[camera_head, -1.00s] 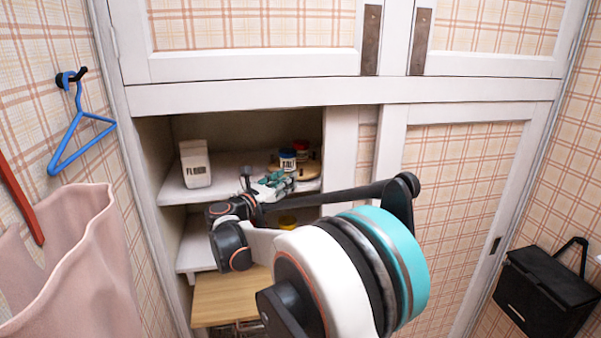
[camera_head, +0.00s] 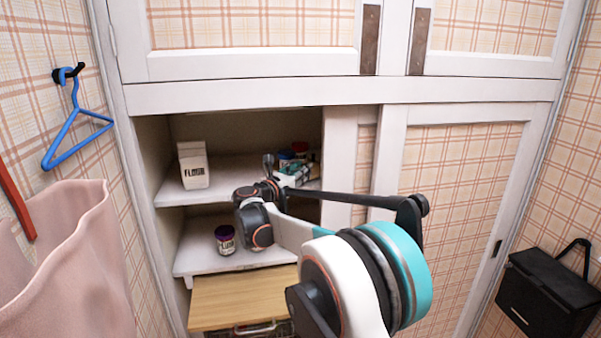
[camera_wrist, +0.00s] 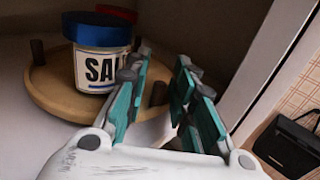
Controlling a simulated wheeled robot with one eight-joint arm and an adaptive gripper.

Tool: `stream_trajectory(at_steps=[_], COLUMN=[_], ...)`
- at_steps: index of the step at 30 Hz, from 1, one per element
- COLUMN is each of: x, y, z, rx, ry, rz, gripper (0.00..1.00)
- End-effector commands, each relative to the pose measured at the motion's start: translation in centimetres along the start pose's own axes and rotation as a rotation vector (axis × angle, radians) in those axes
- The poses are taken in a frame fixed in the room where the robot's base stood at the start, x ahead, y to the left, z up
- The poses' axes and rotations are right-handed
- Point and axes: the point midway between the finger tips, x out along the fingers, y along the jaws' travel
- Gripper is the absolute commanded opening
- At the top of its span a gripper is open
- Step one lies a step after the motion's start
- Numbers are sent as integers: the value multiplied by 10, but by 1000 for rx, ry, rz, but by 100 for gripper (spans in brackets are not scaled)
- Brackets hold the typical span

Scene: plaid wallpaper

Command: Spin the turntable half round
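The turntable (camera_wrist: 50,98) is a round wooden tray with short upright pegs on the upper cupboard shelf. It fills the left and middle of the wrist view; in the head view my arm and gripper mostly hide it. A salt jar (camera_wrist: 97,65) with a blue lid stands on it, with a red-lidded jar (camera_wrist: 118,12) behind. My gripper (camera_wrist: 183,75) has teal-padded fingers that are apart, over the turntable's right part, to the right of the salt jar. A dark peg shows between or just behind the fingers; I cannot tell whether they touch it.
A flour box (camera_head: 194,165) stands on the upper shelf's left. A purple-lidded jar (camera_head: 225,239) is on the lower shelf, above a wooden board (camera_head: 235,302). The cupboard's upright frame (camera_wrist: 262,60) is close on the gripper's right. A black box (camera_head: 545,292) hangs at right.

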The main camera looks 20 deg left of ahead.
Motion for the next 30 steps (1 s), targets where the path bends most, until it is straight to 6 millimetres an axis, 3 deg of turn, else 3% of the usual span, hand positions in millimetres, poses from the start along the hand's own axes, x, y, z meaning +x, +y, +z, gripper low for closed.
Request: stream_trajectory(at_steps=[2, 30], x=[0, 5], y=[0, -8], z=[0, -2], rx=[0, 1], ry=[0, 2], rz=[0, 7], gripper=[0, 0])
